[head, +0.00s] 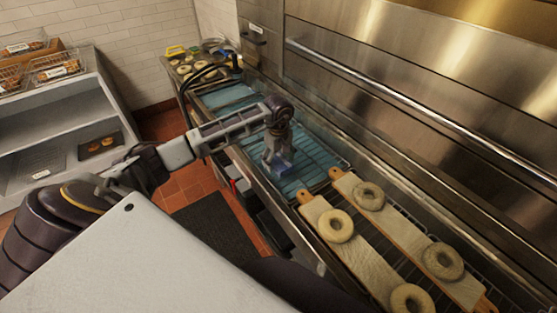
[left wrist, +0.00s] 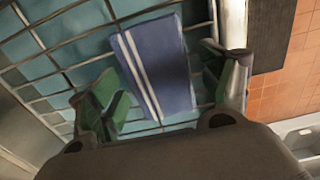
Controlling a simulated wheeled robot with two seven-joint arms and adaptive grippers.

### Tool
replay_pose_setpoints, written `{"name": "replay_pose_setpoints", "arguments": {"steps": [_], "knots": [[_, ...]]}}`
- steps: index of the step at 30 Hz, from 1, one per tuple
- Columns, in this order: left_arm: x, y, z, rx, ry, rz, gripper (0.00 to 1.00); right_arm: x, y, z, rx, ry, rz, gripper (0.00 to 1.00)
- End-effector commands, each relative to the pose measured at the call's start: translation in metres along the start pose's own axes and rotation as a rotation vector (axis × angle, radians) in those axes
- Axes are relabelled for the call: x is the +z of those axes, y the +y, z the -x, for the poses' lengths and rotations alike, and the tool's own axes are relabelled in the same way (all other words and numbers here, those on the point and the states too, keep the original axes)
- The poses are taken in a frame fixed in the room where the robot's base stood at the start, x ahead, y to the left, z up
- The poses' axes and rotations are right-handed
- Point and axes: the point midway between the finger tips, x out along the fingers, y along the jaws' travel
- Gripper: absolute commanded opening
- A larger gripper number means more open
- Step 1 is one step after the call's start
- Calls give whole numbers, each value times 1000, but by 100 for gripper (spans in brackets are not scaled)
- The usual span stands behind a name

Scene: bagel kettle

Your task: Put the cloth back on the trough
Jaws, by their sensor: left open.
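The blue cloth with two white stripes (left wrist: 165,68) lies flat on the wire grid over the trough, between my left gripper's fingers in the left wrist view. In the head view a bit of the cloth (head: 282,168) shows under the gripper, which hides part of it. The trough (head: 315,158) holds blue-tinted water beneath the grid. My left gripper (head: 277,150) is open and points down over the cloth; its two green-padded fingers (left wrist: 165,90) stand apart on either side of it. I cannot tell if they touch it. My right gripper is not in view.
Two wooden boards with bagels (head: 338,250) lie on the rack right of the trough. A tray of bagels (head: 190,68) stands at the far end. A steel oven front (head: 420,95) runs along the back. Shelves with baskets (head: 60,68) stand at left.

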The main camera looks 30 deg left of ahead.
Motion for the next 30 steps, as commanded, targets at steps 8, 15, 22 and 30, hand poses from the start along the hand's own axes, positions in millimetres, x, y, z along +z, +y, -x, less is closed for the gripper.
{"name": "replay_pose_setpoints", "arguments": {"steps": [8,15,22,30], "knots": [[-1,1,28,4,3,-1,79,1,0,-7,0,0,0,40],[-1,1,58,3,2,-1,79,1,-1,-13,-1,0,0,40],[-1,1,85,4,2,1,79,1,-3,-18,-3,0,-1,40],[0,0,109,2,2,0,79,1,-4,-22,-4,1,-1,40]]}}
